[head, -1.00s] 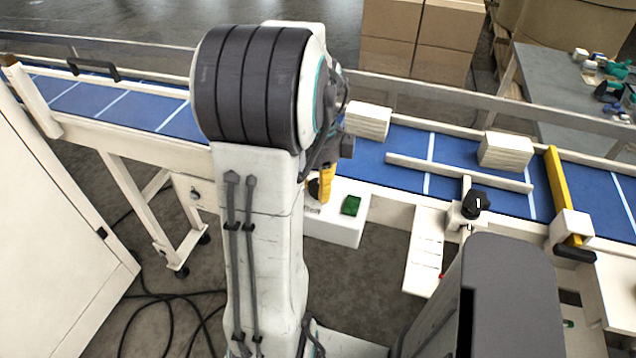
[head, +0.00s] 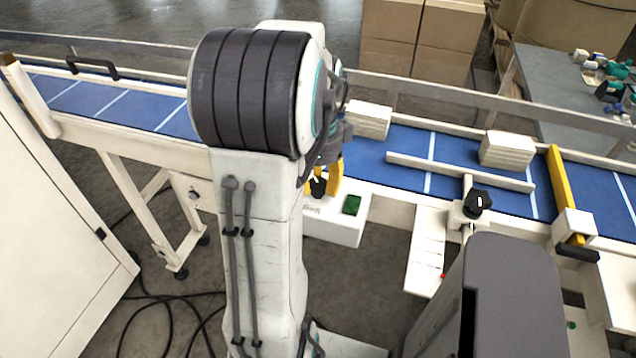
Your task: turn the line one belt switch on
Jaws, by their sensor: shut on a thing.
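The line one switch box (head: 350,228) is a white housing on the near side of the blue conveyor, with a dark green square (head: 352,205) on its top face. A black rotary knob (head: 318,187) sits on the box's left part, partly hidden by my arm. My gripper (head: 324,188), with yellow fingers, points down at the knob and is shut on it. My arm hides the left end of the box and much of the gripper. I cannot tell the knob's exact pointing from this view, nor whether the green square is lit.
The blue belt (head: 405,160) runs behind the box, with white stacks (head: 507,149) on it and a guide rail. A second black knob (head: 476,201) stands on a post to the right. A white cabinet (head: 50,240) is at left; cables lie on the floor.

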